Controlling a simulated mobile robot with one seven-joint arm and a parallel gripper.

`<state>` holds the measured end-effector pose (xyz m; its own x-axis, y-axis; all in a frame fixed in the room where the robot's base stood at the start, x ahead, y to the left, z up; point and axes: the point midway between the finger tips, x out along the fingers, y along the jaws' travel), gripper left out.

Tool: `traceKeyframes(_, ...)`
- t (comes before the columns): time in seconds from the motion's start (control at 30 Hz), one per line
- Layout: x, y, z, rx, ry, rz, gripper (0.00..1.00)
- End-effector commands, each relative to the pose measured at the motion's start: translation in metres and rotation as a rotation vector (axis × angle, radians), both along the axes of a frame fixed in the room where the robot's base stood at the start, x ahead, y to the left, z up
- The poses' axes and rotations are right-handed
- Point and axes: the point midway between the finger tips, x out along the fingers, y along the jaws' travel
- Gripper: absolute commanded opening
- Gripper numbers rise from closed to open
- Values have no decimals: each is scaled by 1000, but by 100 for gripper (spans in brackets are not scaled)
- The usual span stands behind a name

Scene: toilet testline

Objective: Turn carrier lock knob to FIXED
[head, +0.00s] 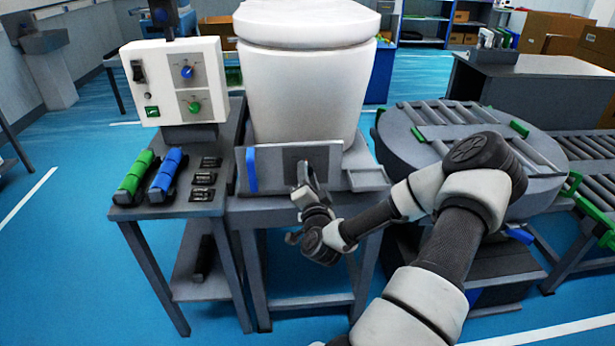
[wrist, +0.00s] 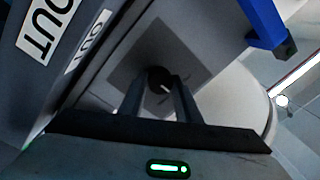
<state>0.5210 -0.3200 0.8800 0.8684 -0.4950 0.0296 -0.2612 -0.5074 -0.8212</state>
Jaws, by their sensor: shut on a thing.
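The carrier lock knob (wrist: 158,77) is a small dark round knob with a white pointer mark, set in a darker square plate on the carrier's grey front. The pointer slants in the wrist view; I cannot read markings around it. My gripper (wrist: 160,92) has its two fingers on either side of the knob, shut on it. In the head view my gripper (head: 304,176) reaches the dark plate (head: 308,154) on the carrier front and hides the knob. The white toilet (head: 305,90) stands upright on the carrier behind the plate.
A blue handle (head: 251,169) is at the carrier front's left. A side table holds a control box (head: 177,80) with blue and green knobs, and green (head: 136,171) and blue (head: 168,170) handled tools. A round roller turntable (head: 480,155) stands at right. "OUT" labels (wrist: 47,25) show close by.

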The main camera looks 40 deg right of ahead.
Motion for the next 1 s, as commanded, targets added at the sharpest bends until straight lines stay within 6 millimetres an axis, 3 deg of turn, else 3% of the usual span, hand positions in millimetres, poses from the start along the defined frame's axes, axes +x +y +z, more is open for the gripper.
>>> traceKeyframes(0.5,0,1,0,395,-244,1,8)
traceKeyframes(1.0,1,2,1,589,-363,2,8)
